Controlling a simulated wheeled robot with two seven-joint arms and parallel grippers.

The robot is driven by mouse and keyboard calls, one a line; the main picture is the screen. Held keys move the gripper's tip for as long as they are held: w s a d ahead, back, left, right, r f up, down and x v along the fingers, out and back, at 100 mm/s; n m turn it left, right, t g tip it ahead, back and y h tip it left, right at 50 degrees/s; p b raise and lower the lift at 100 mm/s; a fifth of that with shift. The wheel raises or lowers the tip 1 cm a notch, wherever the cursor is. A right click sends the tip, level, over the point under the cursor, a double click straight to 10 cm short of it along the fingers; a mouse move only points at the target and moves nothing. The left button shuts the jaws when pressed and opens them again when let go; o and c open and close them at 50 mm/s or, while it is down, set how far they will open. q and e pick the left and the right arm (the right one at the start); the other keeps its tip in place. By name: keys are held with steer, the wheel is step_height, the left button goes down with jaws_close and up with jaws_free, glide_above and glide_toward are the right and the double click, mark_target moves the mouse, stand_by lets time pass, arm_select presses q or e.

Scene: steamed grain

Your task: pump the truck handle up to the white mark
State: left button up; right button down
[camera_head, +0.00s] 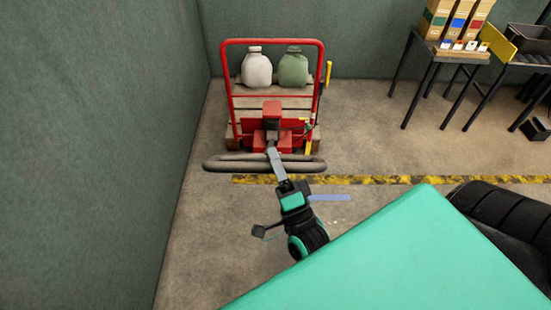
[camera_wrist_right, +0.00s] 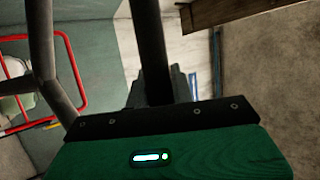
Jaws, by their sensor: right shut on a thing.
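The red pallet truck (camera_head: 272,110) stands ahead in the head view. Its dark grey looped handle (camera_head: 226,162) lies low across its front, nearest to me. My right gripper (camera_head: 274,158) is shut on the handle bar, near the middle of the loop. In the right wrist view the dark handle bar (camera_wrist_right: 150,40) runs into the grey fingers of my right gripper (camera_wrist_right: 152,88). A second dark bar of the handle stands at the left there. I cannot make out a white mark for certain. My left gripper is not in view.
A white sack (camera_head: 256,68) and a green sack (camera_head: 293,68) sit on the wooden pallet (camera_head: 248,97). A green wall (camera_head: 90,130) is close on the left. A yellow-black floor line (camera_head: 400,179) crosses the floor. Tables with boxes (camera_head: 438,18) stand at the back right.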

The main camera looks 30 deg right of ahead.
steer(key=c, duration=1.2)
jaws_free()
steer(key=shift+s+f, duration=0.45)
steer(key=shift+s, duration=0.05)
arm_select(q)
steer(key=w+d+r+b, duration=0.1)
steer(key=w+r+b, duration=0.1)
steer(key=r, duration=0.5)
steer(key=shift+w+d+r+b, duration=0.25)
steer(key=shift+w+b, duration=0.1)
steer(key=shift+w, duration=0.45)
arm_select(e)
steer(key=v, duration=1.2)
steer(key=shift+s, duration=0.3)
steer(key=shift+a+f+y, duration=0.1)
steer(key=shift+y, duration=0.2)
